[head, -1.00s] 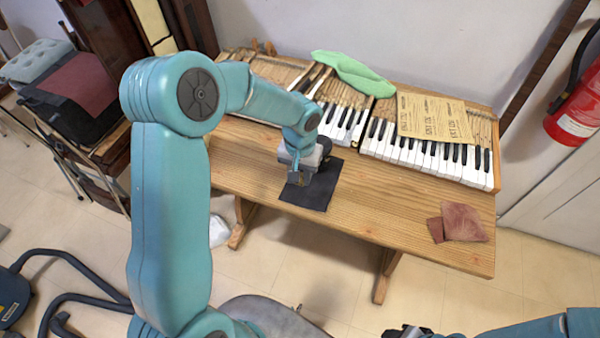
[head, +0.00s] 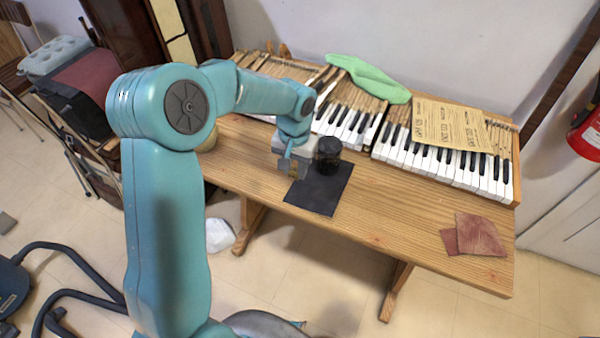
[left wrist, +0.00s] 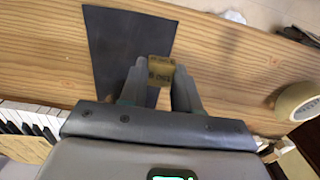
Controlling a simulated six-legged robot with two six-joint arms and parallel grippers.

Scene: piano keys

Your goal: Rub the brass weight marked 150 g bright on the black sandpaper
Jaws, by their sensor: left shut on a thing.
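The brass weight (left wrist: 161,69) is a small gold-brown block with dark markings that I cannot read surely. It is between the fingers of my left gripper (head: 293,171), which is shut on it; the fingers also show in the left wrist view (left wrist: 160,85). The black sandpaper (head: 325,192) lies flat on the bench. In the left wrist view the sandpaper (left wrist: 112,45) is beside and beyond the gripper, and the weight overlaps its near right edge. I cannot tell whether the weight touches it. In the head view the gripper mostly hides the weight. My right gripper is out of view.
The wooden bench (head: 400,237) carries piano keys (head: 440,165) at the back, a green cloth (head: 368,78) and printed sheets (head: 450,123). A dark round jar-like object (head: 328,154) is close right of the gripper. Reddish-brown pads (head: 480,234) lie at the right. The front middle is clear.

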